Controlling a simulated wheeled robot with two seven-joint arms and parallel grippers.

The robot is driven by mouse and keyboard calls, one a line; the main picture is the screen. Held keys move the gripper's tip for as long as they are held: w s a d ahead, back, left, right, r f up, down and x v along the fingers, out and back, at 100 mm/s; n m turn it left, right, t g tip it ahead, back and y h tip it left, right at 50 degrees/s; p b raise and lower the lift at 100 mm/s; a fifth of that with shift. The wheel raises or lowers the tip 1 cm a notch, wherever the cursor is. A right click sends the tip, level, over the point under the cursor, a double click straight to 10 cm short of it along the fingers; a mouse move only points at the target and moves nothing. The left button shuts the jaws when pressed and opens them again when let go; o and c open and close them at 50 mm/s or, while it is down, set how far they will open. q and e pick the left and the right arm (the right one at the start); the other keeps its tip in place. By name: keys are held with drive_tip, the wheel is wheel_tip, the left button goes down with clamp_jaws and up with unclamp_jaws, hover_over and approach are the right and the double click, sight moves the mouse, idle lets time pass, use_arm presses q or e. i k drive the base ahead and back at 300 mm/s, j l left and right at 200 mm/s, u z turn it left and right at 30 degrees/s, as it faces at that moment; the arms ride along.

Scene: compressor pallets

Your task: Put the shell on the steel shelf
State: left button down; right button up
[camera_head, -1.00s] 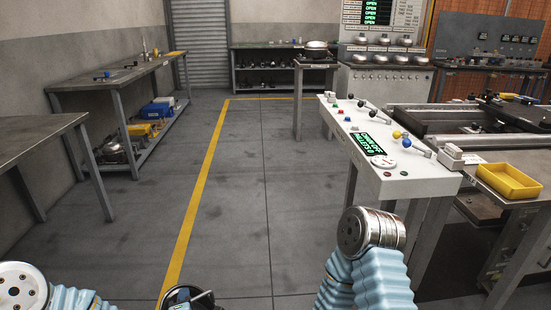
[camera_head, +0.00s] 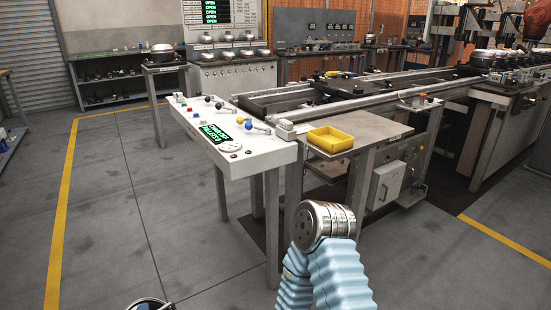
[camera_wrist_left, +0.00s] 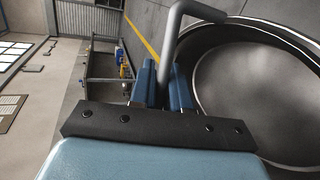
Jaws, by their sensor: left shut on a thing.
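My left gripper (camera_wrist_left: 163,88) shows in the left wrist view, with its blue fingers shut on the grey bent tube of the shell. The shell (camera_wrist_left: 255,85) is a dark, round, open bowl with a shiny rim, held to the right of the fingers. In the head view only a bit of its rim (camera_head: 150,304) shows at the bottom edge. A grey steel shelf unit (camera_head: 128,72) with dark parts on it stands at the back left, well away from the shell. I cannot tell if it is the task's shelf.
A white control console (camera_head: 235,155) stands ahead, with a steel table (camera_head: 368,128) holding a yellow tray (camera_head: 330,139) to its right. A small stand (camera_head: 165,67) carries a round pot. Floor to the left is clear, crossed by a yellow line (camera_head: 66,190).

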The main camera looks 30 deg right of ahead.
sight(356, 123)
drive_tip(key=k+l+z, duration=0.2)
drive_tip(key=z, duration=1.15)
